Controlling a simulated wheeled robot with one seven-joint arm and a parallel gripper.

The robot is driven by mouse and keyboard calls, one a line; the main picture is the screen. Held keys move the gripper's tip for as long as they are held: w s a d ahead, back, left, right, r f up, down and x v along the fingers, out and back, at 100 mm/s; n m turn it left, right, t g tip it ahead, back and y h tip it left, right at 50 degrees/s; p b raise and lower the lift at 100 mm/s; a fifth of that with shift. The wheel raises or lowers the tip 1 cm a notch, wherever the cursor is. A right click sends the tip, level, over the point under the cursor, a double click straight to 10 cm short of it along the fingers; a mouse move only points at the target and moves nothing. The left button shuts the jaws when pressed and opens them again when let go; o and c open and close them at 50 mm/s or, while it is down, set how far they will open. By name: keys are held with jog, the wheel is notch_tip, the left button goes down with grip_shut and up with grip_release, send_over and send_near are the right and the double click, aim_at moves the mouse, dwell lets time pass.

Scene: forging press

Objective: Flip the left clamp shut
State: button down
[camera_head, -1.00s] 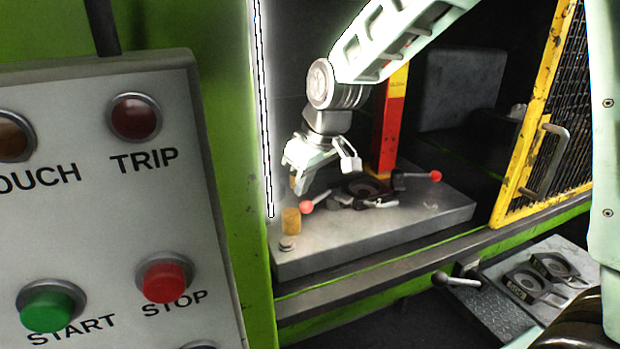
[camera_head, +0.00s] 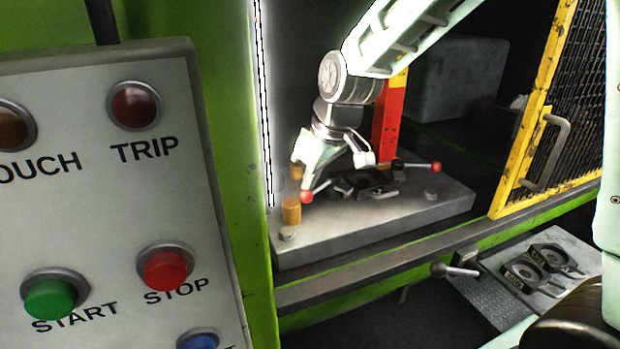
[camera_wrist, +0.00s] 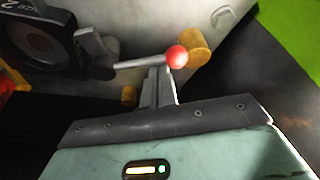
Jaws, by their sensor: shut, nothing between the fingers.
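The left clamp's lever ends in a red ball knob (camera_head: 306,197) on the left of the grey die bed (camera_head: 350,232). The lever lies low, pointing left away from the dark die (camera_head: 357,183). In the wrist view the knob (camera_wrist: 176,57) is just beyond my fingertips (camera_wrist: 161,72), slightly right of them; whether they touch is unclear. My gripper (camera_head: 302,181) is shut and empty, just above and behind the knob in the head view. The lever arm (camera_wrist: 138,62) runs left to its dark pivot. The gripper partly hides the clamp's surroundings.
Yellow-brown posts (camera_head: 291,211) stand beside the knob. The right clamp's red knob (camera_head: 435,167) points right. A red upright (camera_head: 388,120) stands behind. A yellow mesh gate (camera_head: 540,120) is at right, a button panel (camera_head: 130,220) at left. The bed's front is clear.

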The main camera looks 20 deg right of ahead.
jog(key=shift+s+d+n+b, duration=0.1)
jog(key=shift+s+n+b, duration=0.1)
jog(key=shift+n+b, duration=0.15)
jog(key=shift+s+d+f+n+g+y+b, duration=0.15)
jog(key=shift+s+d+n+b, duration=0.1)
jog(key=shift+n+b, duration=0.2)
jog(key=shift+s+d+n+g+y+b, duration=0.15)
jog(key=shift+s+n+b, duration=0.15)
jog(key=shift+n, duration=0.2)
jog(key=n+b, duration=0.1)
jog(key=s+d+n, duration=0.1)
jog(key=shift+n+g+y+b, duration=0.3)
jog(key=shift+n+g+b, duration=0.05)
jog(key=shift+n+g, duration=0.05)
jog(key=n, duration=0.1)
jog(key=s+d+n+g+b, duration=0.1)
jog(key=n, duration=0.1)
jog(key=shift+d, duration=0.25)
jog(key=shift+s+d+n+g+y+b, duration=0.2)
jog(key=shift+d+n+b, duration=0.15)
jog(key=shift+n, duration=0.25)
jog(key=shift+s+d+n+g+y+b, duration=0.1)
jog(key=shift+d+n+g+b, duration=0.15)
jog(key=shift+n, duration=0.35)
jog(key=shift+d, duration=0.15)
jog(key=shift+d+r, duration=0.15)
jog(key=shift+r, duration=0.05)
